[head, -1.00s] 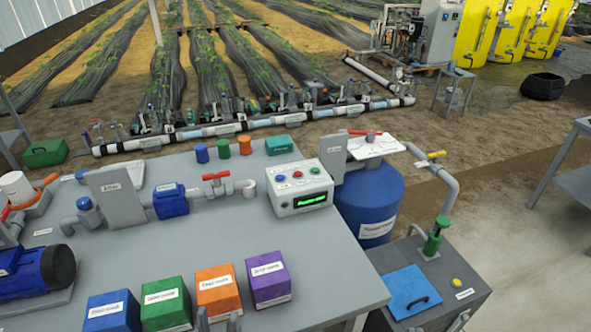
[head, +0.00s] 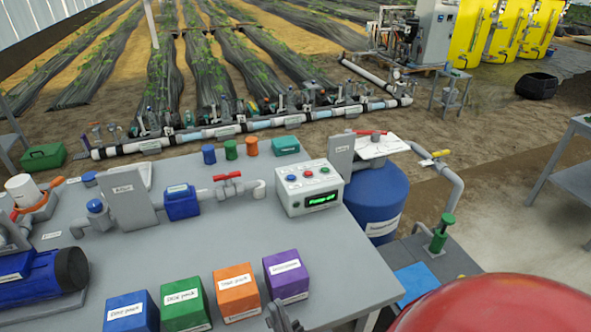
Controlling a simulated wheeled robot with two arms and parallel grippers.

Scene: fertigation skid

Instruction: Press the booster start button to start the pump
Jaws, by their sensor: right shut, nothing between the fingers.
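The white control box (head: 290,203) stands at the right part of the grey table. Its sloped top has a blue button (head: 291,178), a red button (head: 308,173) and a green button (head: 324,169) in a row, with labels too small to read. A lit green display (head: 322,198) is on its front. Only the grey tip of my right gripper (head: 283,318) shows at the bottom edge, shut and empty, nearer to me than the box and well apart from it. My left gripper is out of view.
A blue tank (head: 377,205) is just behind the box. A pipe with a red-handled valve (head: 228,185) lies to its left.

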